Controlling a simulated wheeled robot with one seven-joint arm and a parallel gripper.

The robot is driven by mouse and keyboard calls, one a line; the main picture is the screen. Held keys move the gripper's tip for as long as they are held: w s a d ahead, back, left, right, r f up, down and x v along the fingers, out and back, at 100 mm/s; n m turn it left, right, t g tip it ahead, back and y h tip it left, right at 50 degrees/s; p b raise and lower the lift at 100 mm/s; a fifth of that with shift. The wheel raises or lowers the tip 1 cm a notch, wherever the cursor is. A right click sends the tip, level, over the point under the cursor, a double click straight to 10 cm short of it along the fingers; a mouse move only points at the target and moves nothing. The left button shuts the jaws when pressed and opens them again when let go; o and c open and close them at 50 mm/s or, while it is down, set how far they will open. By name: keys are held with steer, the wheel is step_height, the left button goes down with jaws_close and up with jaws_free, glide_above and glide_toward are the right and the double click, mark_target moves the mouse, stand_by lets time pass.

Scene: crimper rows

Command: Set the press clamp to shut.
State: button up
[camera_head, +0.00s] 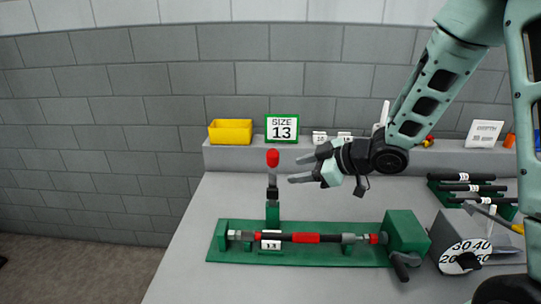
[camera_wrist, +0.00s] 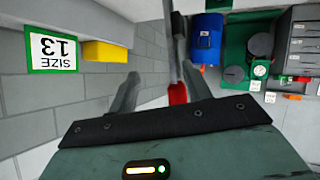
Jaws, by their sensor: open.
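The press clamp (camera_head: 272,212) is a green upright block with a lever on the green base. Its lever (camera_head: 272,180) stands upright and ends in a red knob (camera_head: 272,158). A black, grey and red rod (camera_head: 305,238) lies along the base behind a small "13" label. My gripper (camera_head: 293,170) is open and empty, just right of the knob at about lever-top height, fingers pointing left. In the wrist view, a red tip (camera_wrist: 177,93) shows between the open fingers (camera_wrist: 160,72), nearer the right finger. I cannot tell whether they touch.
A green housing (camera_head: 404,232) with a black handle (camera_head: 400,268) stands at the base's right end. A numbered dial (camera_head: 465,256) is beyond it. Black rods (camera_head: 465,187) lie in a rack at right. A "SIZE 13" sign (camera_head: 282,128) and yellow bin (camera_head: 230,132) stand on the back ledge.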

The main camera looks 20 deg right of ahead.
steer(key=s+d+r+n+y, duration=0.2)
steer(key=s+d+r+y, duration=0.1)
steer(key=s+d+y, duration=0.4)
steer(key=p, duration=0.4)
glide_toward(272, 158)
steer(key=x, duration=0.3)
steer(key=w+x, duration=0.1)
steer(key=x, duration=0.2)
steer(key=d+f+x, duration=0.1)
steer(key=x, duration=0.3)
steer(key=shift+w+a, duration=0.15)
steer(key=shift+w, duration=0.15)
steer(key=shift+c, duration=0.3)
jaws_close()
